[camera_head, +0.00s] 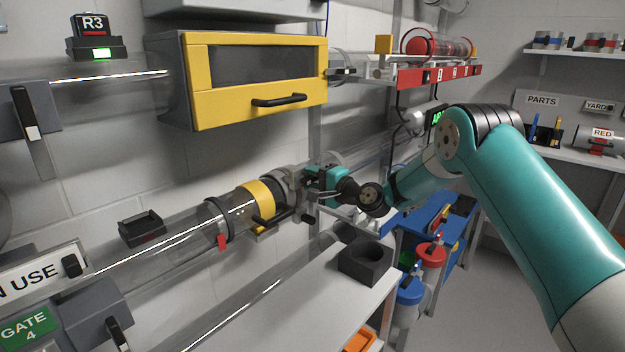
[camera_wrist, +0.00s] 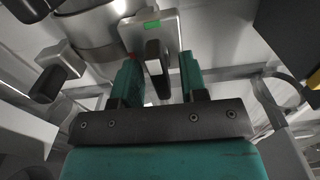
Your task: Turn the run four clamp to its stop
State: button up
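The run four clamp (camera_head: 288,180) is a grey collar around the clear tube, right of a yellow band. In the wrist view, its grey block (camera_wrist: 165,28) carries a small green mark, and a dark lever handle (camera_wrist: 155,62) sticks out from it. My gripper (camera_head: 318,184) is at the clamp in the head view. In the wrist view, the teal fingers of my gripper (camera_wrist: 160,78) stand on either side of the lever handle. A gap shows at the right finger; contact at the left finger is unclear. The gripper hides part of the clamp in the head view.
A yellow-framed box (camera_head: 255,75) hangs above the tube. A black socket block (camera_head: 367,262) stands on the white bench (camera_head: 320,300) below. A grey block with a dark knob (camera_wrist: 50,80) sits left of my fingers. The "GATE 4" sign (camera_head: 27,325) is lower left.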

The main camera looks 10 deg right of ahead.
jog(key=b+v, duration=0.3)
jog(key=v, duration=1.4)
jog(key=shift+s, duration=0.2)
jog(key=shift+d+r, duration=0.1)
